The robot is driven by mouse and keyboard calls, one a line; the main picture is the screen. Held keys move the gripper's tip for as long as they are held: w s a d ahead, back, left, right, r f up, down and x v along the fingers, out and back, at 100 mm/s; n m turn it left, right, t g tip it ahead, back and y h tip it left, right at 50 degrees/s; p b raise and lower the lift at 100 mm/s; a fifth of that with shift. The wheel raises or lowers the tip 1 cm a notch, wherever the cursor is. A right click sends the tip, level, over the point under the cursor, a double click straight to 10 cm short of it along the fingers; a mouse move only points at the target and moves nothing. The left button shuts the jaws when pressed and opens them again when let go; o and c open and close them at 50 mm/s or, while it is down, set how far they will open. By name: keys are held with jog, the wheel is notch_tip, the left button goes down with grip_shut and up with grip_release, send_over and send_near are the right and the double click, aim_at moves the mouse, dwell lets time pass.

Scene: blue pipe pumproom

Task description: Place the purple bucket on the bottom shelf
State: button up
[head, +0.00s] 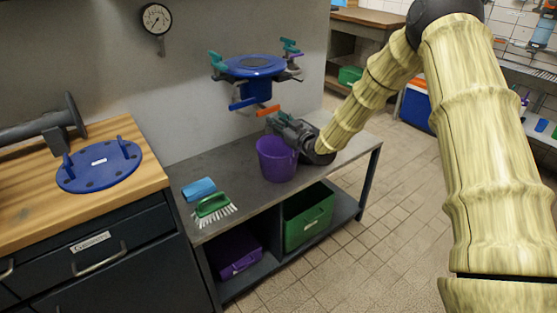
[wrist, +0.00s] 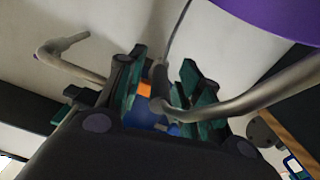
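The purple bucket (head: 277,160) stands upright on the grey top of the metal table in the head view. Part of its purple side shows at the upper right of the wrist view (wrist: 275,15). My gripper (head: 272,122) is close by the back of the bucket's rim, level with or just above it. Whether it touches the rim cannot be told. The wrist view shows the dark gripper body, teal parts and grey bars overlapping, so its fingertips are hard to make out. The bottom shelf (head: 268,265) runs under the table top.
The shelf holds a green bin (head: 308,217) and a purple box (head: 235,250). A green brush (head: 213,207) and blue sponge (head: 198,189) lie left of the bucket. A blue valve (head: 255,68) juts from the wall above. Floor in front is clear.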

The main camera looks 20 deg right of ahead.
grip_shut()
jog(key=shift+r, duration=0.1)
